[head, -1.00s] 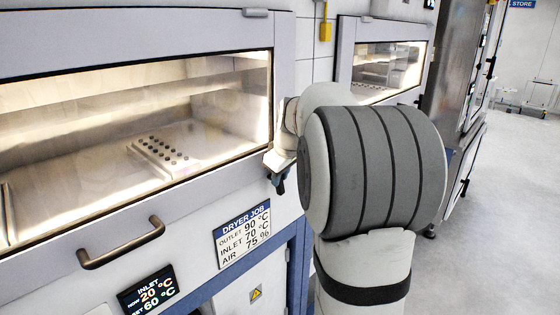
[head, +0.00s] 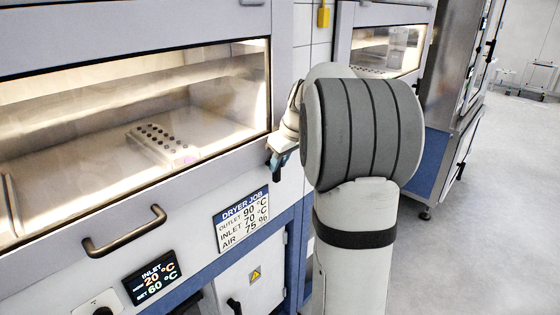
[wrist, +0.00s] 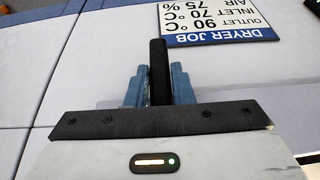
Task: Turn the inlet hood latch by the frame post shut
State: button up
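The inlet hood latch (wrist: 158,62) is a black bar in the wrist view, between the two blue fingers of my gripper (wrist: 158,84). The fingers lie close along both its sides with no clear gap, so my gripper looks shut on it. The latch points away from the gripper body, beside the job sign. In the head view my gripper (head: 278,163) is at the lower right corner of the inlet hood (head: 130,200), by the frame post (head: 300,230). There the latch is mostly hidden by the gripper. The hood is down, its window lit.
The dryer job sign (head: 242,218) is just below my gripper. A hood handle (head: 125,235) and an inlet display (head: 152,277) reading 20 °C, set 60 °C, are to the left. A second hood (head: 385,55) stands beyond. The floor (head: 480,220) at right is clear.

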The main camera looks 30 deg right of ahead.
jog(key=o, duration=0.4)
jog(key=v, duration=0.7)
jog(key=shift+s+r+b, duration=0.15)
jog(key=shift+r+b, duration=0.2)
jog(key=s+a+f+m, duration=0.1)
jog(key=s+a+f, duration=0.1)
jog(key=s+a, duration=0.3)
jog(key=s+a+f+m+h, duration=0.1)
jog(key=s+a+f, duration=0.2)
jog(key=s+a, duration=0.3)
jog(key=s+a+f+g, duration=0.1)
jog(key=s+a+f, duration=0.1)
jog(key=s+a, duration=0.3)
jog(key=shift+s+a+f+m, duration=0.2)
jog(key=shift+f+m, duration=0.2)
jog(key=shift+m+h, duration=0.4)
jog(key=shift+m, duration=0.2)
jog(key=s+a+f, duration=0.1)
jog(key=s+f, duration=0.2)
jog(key=s, duration=0.2)
jog(key=s+a+f, duration=0.1)
jog(key=s+f, duration=0.1)
jog(key=s, duration=0.1)
jog(key=shift+a+f, duration=0.35)
jog(key=shift+c, duration=0.2)
